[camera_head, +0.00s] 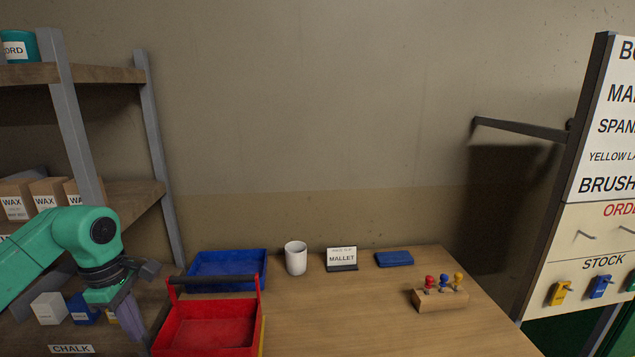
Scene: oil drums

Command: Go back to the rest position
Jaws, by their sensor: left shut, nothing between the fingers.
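My left arm is green and comes in from the left, in front of the shelf. My left gripper (130,320) points down beside the left side of the red tote (208,327). It is shut with nothing held, and its lower end is hard to make out. Whether it touches the tote I cannot tell. My right gripper does not show.
The wooden table (350,315) bears a blue tray (228,268), a white mug (295,258), a MALLET card (342,258), a blue cloth-like item (394,259) and a peg block (440,299). A shelf (75,115) stands left, a lettered board (585,215) right.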

